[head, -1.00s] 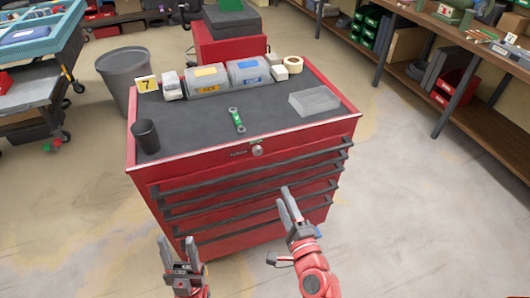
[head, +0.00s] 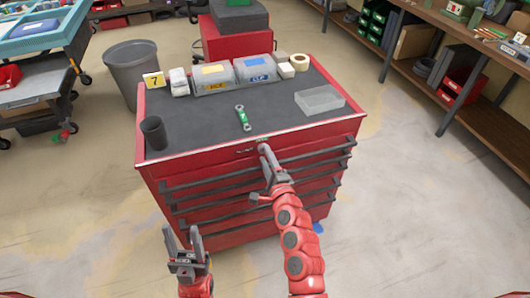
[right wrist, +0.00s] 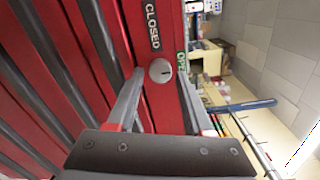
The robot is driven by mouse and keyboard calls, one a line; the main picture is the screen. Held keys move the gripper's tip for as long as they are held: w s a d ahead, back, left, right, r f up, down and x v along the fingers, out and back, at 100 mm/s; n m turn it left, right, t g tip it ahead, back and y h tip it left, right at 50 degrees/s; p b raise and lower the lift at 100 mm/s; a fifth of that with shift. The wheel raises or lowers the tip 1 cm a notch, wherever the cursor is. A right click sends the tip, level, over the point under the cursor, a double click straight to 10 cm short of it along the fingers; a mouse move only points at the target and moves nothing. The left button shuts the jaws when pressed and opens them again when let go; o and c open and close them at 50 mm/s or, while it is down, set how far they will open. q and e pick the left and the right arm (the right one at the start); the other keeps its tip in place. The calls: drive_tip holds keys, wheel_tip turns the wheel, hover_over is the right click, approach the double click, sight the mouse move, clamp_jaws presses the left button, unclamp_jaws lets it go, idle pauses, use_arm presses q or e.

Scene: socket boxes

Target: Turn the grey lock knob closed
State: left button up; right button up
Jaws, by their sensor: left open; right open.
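The red tool cabinet (head: 220,160) stands in front of me with a stack of drawers. Its round grey lock knob (right wrist: 160,70) is on the red front in the right wrist view, with a small dark mark on its face. A black CLOSED label (right wrist: 152,25) and a green OPEN label (right wrist: 181,62) flank it. My right gripper (right wrist: 160,79) is open, with one finger on each side of the knob; I cannot tell whether they touch it. In the head view my right gripper (head: 265,151) largely hides the knob. My left gripper (head: 181,233) is open and empty, low before the cabinet.
On the cabinet top are a black cup (head: 154,133), a green-marked wrench (head: 243,118), a clear block (head: 319,100), two bins (head: 255,69) and a tape roll (head: 300,62). Drawer handles (head: 215,181) protrude below the knob. Shelving stands at the right.

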drive_tip(key=shift+x, duration=0.8)
drive_tip(key=shift+c, duration=0.2)
clamp_jaws()
